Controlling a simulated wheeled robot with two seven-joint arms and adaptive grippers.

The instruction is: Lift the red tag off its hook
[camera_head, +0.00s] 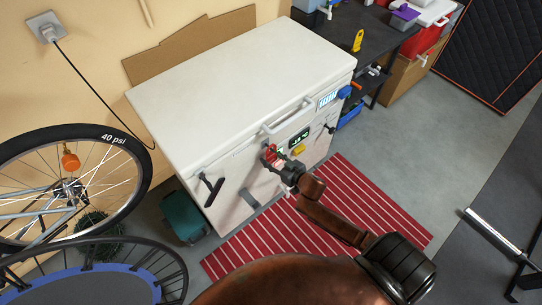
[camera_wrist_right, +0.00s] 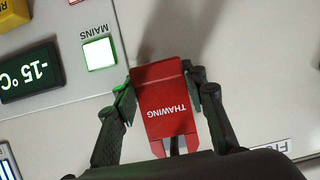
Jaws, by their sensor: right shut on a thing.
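The red tag (camera_wrist_right: 165,98), lettered "THAWING", is between the fingers of my right gripper (camera_wrist_right: 160,92) in the right wrist view. The fingers are shut on its two sides, in front of the white freezer face. In the head view the red tag (camera_head: 270,154) shows at the tips of my right gripper (camera_head: 282,165), near the front of the chest freezer (camera_head: 240,90). The hook is not clearly visible, so I cannot tell whether the tag still touches it. My left gripper is not in view.
The freezer's control panel shows a lit display (camera_wrist_right: 28,74) and a green-lit MAINS switch (camera_wrist_right: 99,54) close to the gripper. A lid handle (camera_head: 288,116) juts out above. A striped red mat (camera_head: 262,238) lies in front; a bicycle wheel (camera_head: 70,190) stands at left.

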